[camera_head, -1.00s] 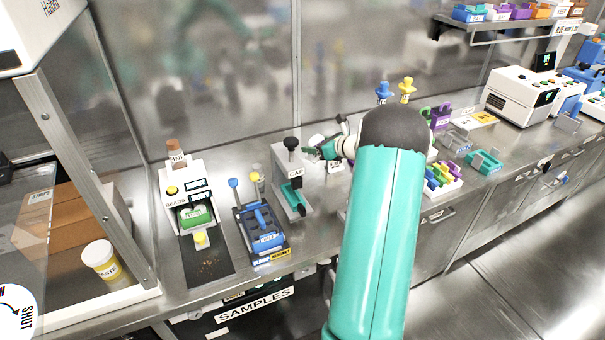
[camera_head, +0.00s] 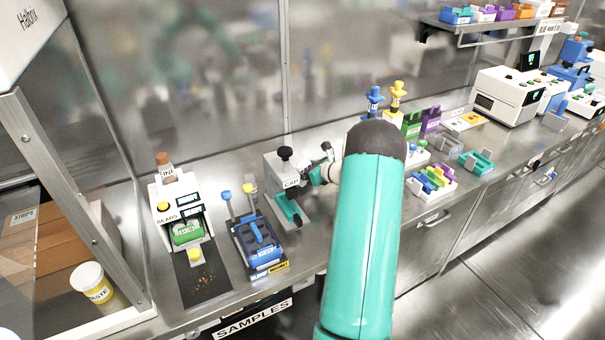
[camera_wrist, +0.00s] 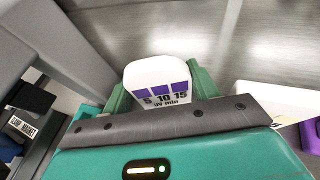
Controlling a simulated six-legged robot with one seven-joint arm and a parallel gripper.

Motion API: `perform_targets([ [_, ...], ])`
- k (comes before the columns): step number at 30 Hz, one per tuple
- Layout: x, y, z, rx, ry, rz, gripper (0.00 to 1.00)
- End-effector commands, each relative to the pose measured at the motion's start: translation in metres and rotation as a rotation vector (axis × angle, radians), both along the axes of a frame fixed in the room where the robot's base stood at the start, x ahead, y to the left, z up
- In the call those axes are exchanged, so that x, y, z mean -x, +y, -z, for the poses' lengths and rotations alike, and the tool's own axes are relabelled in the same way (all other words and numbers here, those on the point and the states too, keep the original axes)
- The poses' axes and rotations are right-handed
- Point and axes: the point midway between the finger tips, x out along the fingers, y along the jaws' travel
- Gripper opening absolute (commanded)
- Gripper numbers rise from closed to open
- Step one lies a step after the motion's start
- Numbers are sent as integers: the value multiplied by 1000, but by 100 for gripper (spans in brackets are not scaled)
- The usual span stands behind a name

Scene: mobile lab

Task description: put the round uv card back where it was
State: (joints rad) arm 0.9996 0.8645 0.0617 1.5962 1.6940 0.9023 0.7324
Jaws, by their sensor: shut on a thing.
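The UV card (camera_wrist: 157,72) is a white card with a rounded top, purple squares and the print "5 10 15 UV min". In the wrist view it stands between the green fingers of my gripper (camera_wrist: 160,88), which is shut on it. In the head view my gripper (camera_head: 322,172) is just right of the grey press marked CAP (camera_head: 284,168), close beside its upper part. I cannot make out the card in the head view. My arm hides part of the bench behind it.
Left of the press stand a blue rack (camera_head: 254,242) and the white BEADS machine (camera_head: 180,208). Right of my arm are a tray of coloured blocks (camera_head: 432,182), a teal holder (camera_head: 476,163) and a flat white piece with yellow (camera_head: 465,121). Blue and yellow bottles (camera_head: 397,96) stand behind.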

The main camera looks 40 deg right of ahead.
Motion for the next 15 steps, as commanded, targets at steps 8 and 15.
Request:
perform_targets([
  [8, -3, 1, 17, 0, -1, -1, 34],
  [15, -4, 1, 20, -1, -1, -2, 65],
])
